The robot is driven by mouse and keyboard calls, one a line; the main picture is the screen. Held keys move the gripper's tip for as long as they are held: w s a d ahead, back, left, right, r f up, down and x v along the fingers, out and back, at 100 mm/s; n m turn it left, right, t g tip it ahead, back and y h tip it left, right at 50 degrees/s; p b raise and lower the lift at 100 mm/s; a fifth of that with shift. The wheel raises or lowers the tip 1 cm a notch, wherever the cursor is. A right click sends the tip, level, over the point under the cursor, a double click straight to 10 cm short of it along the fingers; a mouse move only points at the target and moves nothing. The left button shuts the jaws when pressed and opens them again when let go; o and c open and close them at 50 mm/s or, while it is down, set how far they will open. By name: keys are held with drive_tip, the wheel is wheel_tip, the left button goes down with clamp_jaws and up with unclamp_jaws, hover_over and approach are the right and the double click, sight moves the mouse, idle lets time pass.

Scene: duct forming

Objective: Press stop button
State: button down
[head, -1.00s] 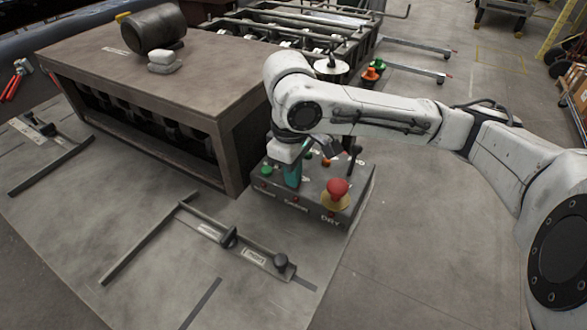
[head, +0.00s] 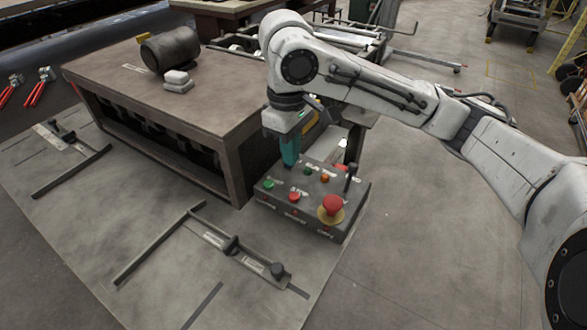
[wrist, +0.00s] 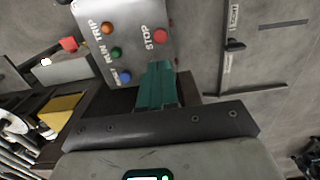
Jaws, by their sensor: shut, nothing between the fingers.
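The stop button is a small red button (head: 294,197) on the sloped face of a dark control box (head: 320,229). In the wrist view, the red button (wrist: 160,36) sits beside the word STOP, near the top. My gripper (head: 289,164), with teal fingers, is shut and empty. It points down above the box's back left edge, behind the stop button in the head view. In the wrist view, its fingertips (wrist: 160,66) appear below the STOP label, apart from the button. The exact height above the box is hard to tell.
The box also carries a red mushroom button on a yellow base (head: 332,207), a black lever (head: 351,177), green (head: 268,184) and orange (head: 325,178) buttons. A workbench (head: 165,90) stands close on the left.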

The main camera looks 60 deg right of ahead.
drive_tip(key=shift+r, duration=1.5)
drive_tip(key=shift+w, duration=0.1)
